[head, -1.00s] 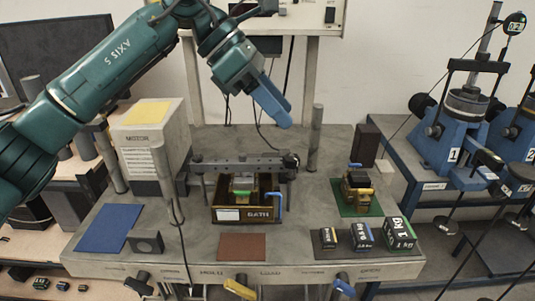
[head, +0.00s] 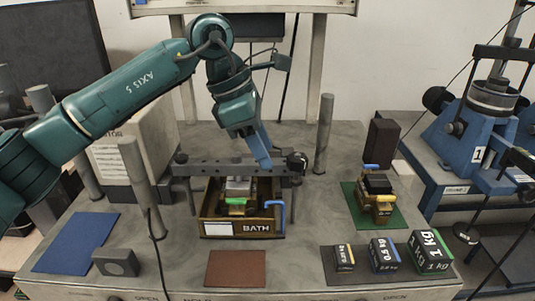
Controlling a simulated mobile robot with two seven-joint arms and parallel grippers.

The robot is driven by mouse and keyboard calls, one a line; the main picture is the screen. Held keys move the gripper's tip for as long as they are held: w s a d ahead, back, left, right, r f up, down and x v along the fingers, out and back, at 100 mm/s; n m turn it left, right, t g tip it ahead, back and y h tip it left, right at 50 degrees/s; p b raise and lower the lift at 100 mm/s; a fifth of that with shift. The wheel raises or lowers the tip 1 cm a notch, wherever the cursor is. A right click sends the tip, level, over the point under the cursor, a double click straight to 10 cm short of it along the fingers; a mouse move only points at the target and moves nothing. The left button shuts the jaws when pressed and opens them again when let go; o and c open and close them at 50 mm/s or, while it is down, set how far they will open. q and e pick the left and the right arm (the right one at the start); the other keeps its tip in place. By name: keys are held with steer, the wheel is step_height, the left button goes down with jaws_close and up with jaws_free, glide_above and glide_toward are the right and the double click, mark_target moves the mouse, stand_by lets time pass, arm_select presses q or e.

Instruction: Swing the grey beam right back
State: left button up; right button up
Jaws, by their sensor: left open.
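The grey beam (head: 215,168) lies crosswise above the back part of the box labelled BATH (head: 243,228). A dark round knob (head: 296,162) is at its right end. My left gripper (head: 264,166) points down, its blue fingers overlapping the right half of the beam, left of the knob. It is open, though the fingers overlap from this angle. I cannot tell whether they touch the beam. The beam's left end is near a grey post (head: 143,187). My right gripper is out of view.
A brass-coloured block (head: 376,203) sits on a green mat (head: 352,212). Several labelled weights, including a 1 kg one (head: 430,251), stand front right. A blue mat (head: 75,243) and brown mat (head: 236,268) are bare.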

arm_select(q)
steer(key=shift+x, duration=1.3)
steer(key=shift+c, duration=0.5)
jaws_close()
